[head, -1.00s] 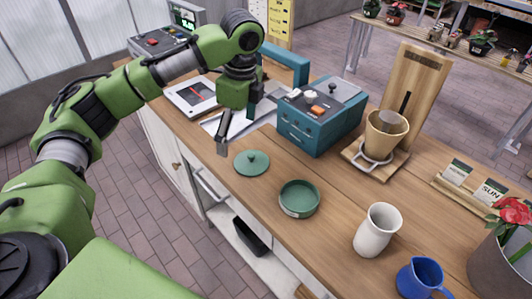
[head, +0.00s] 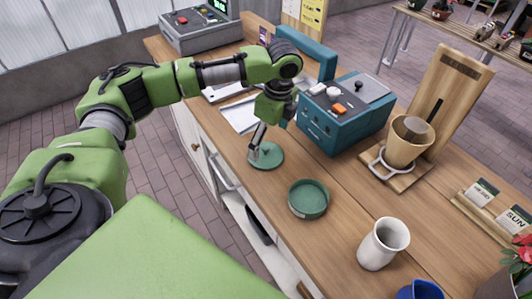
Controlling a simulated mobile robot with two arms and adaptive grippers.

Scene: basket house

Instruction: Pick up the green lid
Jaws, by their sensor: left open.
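The green lid (head: 268,161) is a flat round disc with a small knob, lying on the wooden counter in the head view. My left gripper (head: 262,152) is open and has its fingers down at the lid, around or just beside the knob. The fingers hide part of the lid, so I cannot tell whether they touch it. A round green dish (head: 308,198) of similar colour sits on the counter a little nearer and to the right of the lid. My right gripper is not in view.
A teal box-shaped machine (head: 343,118) stands right behind the gripper. A wooden stand with a cup (head: 407,146) is to the right. A white vase (head: 382,243) and a blue jug (head: 420,290) stand nearer. The counter's front edge runs close to the lid.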

